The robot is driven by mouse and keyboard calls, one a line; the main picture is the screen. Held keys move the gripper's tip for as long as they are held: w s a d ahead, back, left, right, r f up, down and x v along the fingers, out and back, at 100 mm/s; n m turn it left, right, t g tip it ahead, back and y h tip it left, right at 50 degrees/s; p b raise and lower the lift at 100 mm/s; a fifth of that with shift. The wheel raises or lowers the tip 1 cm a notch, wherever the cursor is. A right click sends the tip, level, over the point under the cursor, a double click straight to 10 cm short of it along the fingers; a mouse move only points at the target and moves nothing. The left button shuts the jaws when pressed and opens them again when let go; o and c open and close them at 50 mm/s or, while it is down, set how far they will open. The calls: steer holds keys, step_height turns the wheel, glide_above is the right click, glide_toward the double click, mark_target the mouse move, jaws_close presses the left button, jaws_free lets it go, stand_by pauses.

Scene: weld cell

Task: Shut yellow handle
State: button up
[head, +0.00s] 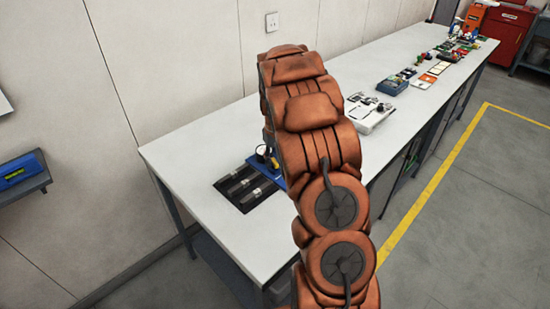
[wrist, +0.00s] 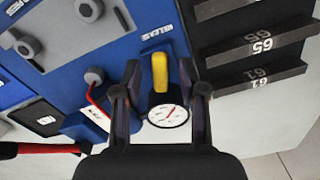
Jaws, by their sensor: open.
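The yellow handle (wrist: 159,72) is a short bar on a blue panel (wrist: 135,42), just above a round white gauge (wrist: 168,116) in the wrist view. My gripper (wrist: 160,66) is open, with one finger on each side of the yellow handle. I see no clear contact between the fingers and the handle. In the head view a small part of the blue panel (head: 265,165) shows beside my arm on the bench. My arm hides the yellow handle and my gripper there.
A red lever (wrist: 97,102) is left of my left finger. Grey knobs (wrist: 89,9) are on the panel. A black rack (wrist: 250,48) with numbered bars is close on the right. The white bench (head: 200,135) also holds a white box (head: 370,113) and several items farther back.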

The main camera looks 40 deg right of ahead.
steer(key=shift+f, duration=0.1)
jaws_close()
stand_by(0.3)
steer(key=shift+b, duration=0.35)
steer(key=m+b, duration=0.2)
steer(key=m, duration=0.1)
steer(key=shift+w+f+b, duration=0.1)
steer(key=shift+f+b, duration=0.1)
steer(key=shift+b, duration=0.2)
steer(key=m+b, duration=0.2)
steer(key=m, duration=0.1)
steer(key=shift+a+m+b, duration=0.1)
steer(key=shift+m+b, duration=0.2)
steer(key=shift+b, duration=0.05)
steer(key=m+b, duration=0.1)
steer(key=m, duration=0.2)
steer(key=shift+r+b, duration=0.1)
steer(key=shift+b, duration=0.3)
steer(key=shift+w+r+m+b, duration=0.15)
steer(key=shift+m+b, duration=0.45)
steer(key=shift+m, duration=1.5)
